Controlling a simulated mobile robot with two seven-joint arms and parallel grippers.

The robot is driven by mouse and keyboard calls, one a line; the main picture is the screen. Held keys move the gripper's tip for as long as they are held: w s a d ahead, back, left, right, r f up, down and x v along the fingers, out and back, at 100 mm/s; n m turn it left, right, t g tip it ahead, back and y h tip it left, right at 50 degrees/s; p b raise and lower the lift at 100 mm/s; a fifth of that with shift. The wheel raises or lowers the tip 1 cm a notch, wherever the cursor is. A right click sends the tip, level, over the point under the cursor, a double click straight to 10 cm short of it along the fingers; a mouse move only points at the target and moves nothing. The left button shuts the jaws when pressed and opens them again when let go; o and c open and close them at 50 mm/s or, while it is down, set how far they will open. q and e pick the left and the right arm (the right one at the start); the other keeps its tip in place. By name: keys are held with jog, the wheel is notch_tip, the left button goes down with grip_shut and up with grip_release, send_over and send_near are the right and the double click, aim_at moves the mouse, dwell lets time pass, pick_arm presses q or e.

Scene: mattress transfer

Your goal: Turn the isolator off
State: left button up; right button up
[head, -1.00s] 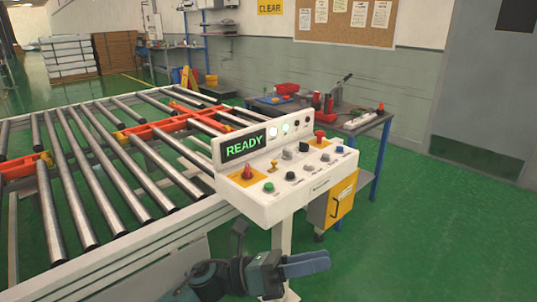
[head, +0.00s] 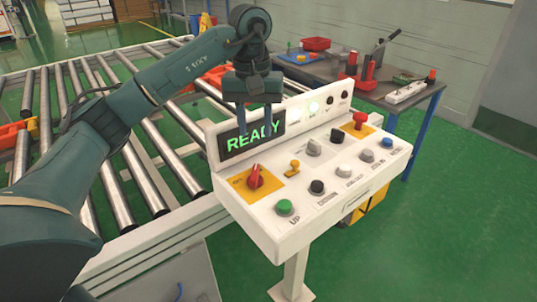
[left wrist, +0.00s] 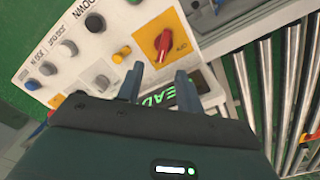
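The isolator is a red rotary knob (head: 255,177) on a yellow plate at the left end of the white control panel (head: 300,243). In the left wrist view the red knob (left wrist: 163,43) lies just beyond the fingertips. My left gripper (head: 258,128) points down over the panel, in front of the lit READY display, with its fingers apart and nothing between them. Its fingers also show in the left wrist view (left wrist: 160,78). They are apart from the knob, on its display side. My right gripper is out of view.
A roller conveyor (head: 180,172) stands at the left. A tool table (head: 420,94) stands behind. Green floor at the right is clear.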

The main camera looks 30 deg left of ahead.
aim_at(255, 172)
pick_arm(q)
jog(key=f, duration=1.2)
jog(key=shift+a+f+b, duration=0.25)
jog(key=shift+a+b, duration=0.05)
grip_shut()
